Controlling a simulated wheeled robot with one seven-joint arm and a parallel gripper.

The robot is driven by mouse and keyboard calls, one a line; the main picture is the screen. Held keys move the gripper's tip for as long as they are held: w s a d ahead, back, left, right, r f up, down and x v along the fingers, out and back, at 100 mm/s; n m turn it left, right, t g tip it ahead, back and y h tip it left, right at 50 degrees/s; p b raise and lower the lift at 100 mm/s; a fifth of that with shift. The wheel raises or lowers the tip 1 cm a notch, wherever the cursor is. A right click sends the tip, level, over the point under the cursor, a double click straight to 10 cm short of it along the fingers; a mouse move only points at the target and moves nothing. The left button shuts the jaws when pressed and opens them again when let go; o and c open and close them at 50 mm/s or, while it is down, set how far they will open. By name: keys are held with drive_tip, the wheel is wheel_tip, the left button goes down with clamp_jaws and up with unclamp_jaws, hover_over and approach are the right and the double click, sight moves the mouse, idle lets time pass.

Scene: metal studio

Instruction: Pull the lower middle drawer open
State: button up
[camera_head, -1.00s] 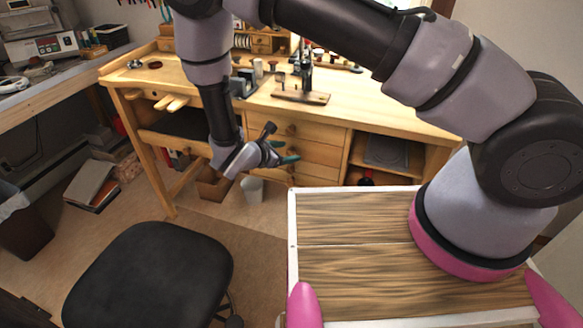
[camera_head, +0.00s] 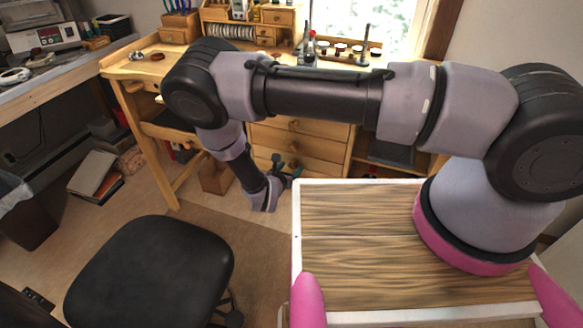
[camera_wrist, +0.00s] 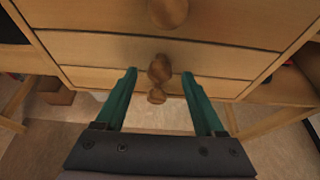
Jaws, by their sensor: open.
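A wooden drawer stack (camera_head: 325,150) is in the middle of the workbench. In the wrist view I see an upper drawer (camera_wrist: 90,15), a middle drawer (camera_wrist: 95,50) and a low drawer (camera_wrist: 225,88), all looking shut. Each has a round knob. The middle knob (camera_wrist: 160,68) shows between my fingertips, and the low knob (camera_wrist: 156,96) is just below it, between the fingers. My gripper (camera_wrist: 159,73) is open with green fingers. It also shows in the head view (camera_head: 287,168), in front of the lower drawers. I cannot tell whether it touches a knob.
A black stool (camera_head: 150,270) stands at the front left. A small wooden box (camera_head: 216,177) stands on the floor left of my gripper. The floor between the stool and the bench is open.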

drive_tip(key=shift+x, duration=0.85)
clamp_jaws()
idle(0.8)
